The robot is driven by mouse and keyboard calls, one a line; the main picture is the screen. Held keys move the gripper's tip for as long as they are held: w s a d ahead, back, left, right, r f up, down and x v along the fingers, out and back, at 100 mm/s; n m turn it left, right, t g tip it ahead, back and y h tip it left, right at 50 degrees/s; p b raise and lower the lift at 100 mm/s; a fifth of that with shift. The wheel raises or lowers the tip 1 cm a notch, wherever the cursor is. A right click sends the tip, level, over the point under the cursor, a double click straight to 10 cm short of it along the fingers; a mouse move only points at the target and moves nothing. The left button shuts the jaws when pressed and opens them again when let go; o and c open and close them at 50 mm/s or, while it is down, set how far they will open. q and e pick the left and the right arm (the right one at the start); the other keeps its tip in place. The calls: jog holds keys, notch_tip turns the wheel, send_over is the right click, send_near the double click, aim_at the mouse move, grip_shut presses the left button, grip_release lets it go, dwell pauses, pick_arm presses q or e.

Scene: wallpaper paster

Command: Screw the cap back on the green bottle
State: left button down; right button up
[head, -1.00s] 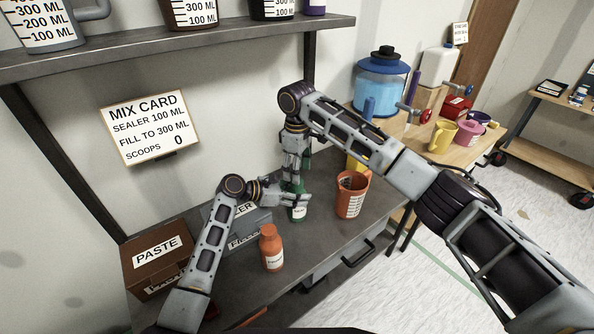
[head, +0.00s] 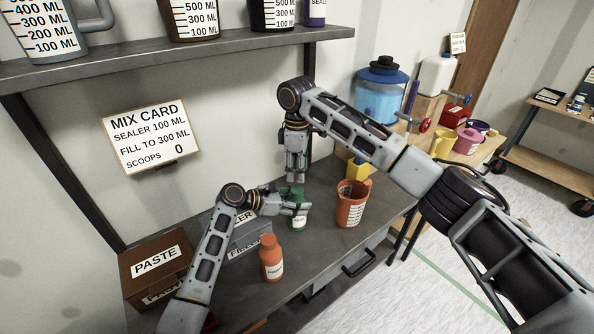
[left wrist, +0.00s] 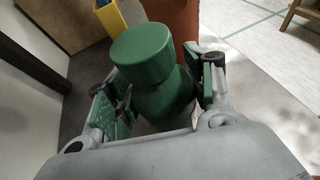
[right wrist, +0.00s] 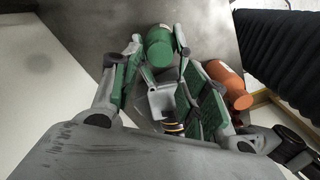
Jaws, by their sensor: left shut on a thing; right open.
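The green bottle (head: 299,222) stands upright on the grey bench, with its green cap (left wrist: 142,54) on top. The cap looks level in the left wrist view; whether it is screwed tight I cannot tell. My left gripper (head: 299,209) is shut around the bottle's body from the left, with a finger on each side (left wrist: 165,95). My right gripper (head: 297,180) points down, open and empty, just above the cap. The right wrist view shows the cap (right wrist: 158,46) between and beyond its spread fingers.
An orange measuring jug (head: 351,207) stands right of the bottle, with a yellow object (head: 356,169) behind it. An orange bottle (head: 271,260) stands at the front. A grey box (head: 245,238) and a brown PASTE box (head: 155,268) are to the left. A shelf (head: 200,54) hangs above.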

aim_at(297, 190)
jog(key=shift+f, duration=0.1)
jog(key=shift+f, duration=3.9)
jog(key=c, duration=0.7)
jog(key=o, duration=1)
jog(key=shift+c, duration=0.2)
jog(key=shift+r, duration=2.3)
jog(key=shift+c, duration=0.5)
